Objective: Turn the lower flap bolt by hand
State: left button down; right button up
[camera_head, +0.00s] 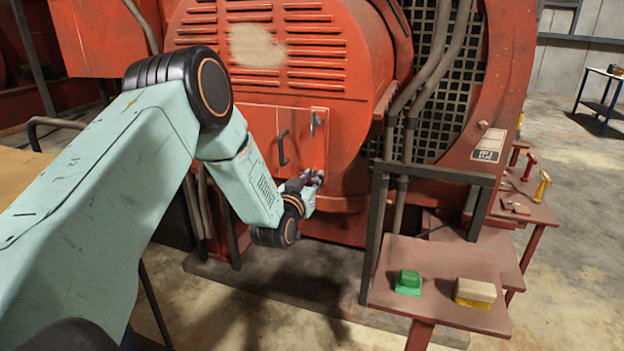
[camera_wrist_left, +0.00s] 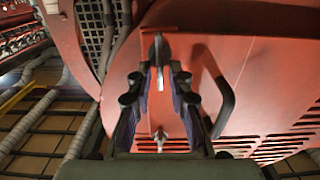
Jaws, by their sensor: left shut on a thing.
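The red flap (camera_head: 264,130) is on the engine's front below the louvres, with a dark handle (camera_head: 283,148) and an upper bolt (camera_head: 315,122). My left gripper (camera_head: 314,178) is at the flap's lower right corner, where it mostly hides the lower bolt in the head view. The left wrist view is upside down against the head view. There the lower bolt (camera_wrist_left: 158,47) is at the tips of my left gripper (camera_wrist_left: 163,72), which is shut on it. The upper bolt (camera_wrist_left: 160,137) shows between the finger bases, and the handle (camera_wrist_left: 224,105) is right of the fingers. My right gripper is not in view.
Dark pipes (camera_head: 405,120) and a metal frame (camera_head: 432,172) stand right of the flap. A low red table (camera_head: 430,262) at the front right bears a green object (camera_head: 408,283) and a yellow-and-beige block (camera_head: 475,292). Tools lie on a bench (camera_head: 538,212) behind.

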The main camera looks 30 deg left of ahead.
pick_arm(q)
jog(key=shift+s+f+n+b, duration=0.1)
jog(key=shift+f+n+b, duration=0.3)
jog(key=shift+n+b, duration=5.15)
jog(key=shift+f+n+b, duration=0.4)
jog(key=shift+n+b, duration=4.2)
jog(key=shift+n, duration=1.7)
jog(key=shift+s+f+n+b, duration=0.1)
jog(key=shift+f+n+b, duration=0.3)
jog(key=shift+n+b, duration=5.15)
jog(key=shift+n+p, duration=0.35)
jog(key=shift+n, duration=0.25)
jog(key=shift+w, duration=0.1)
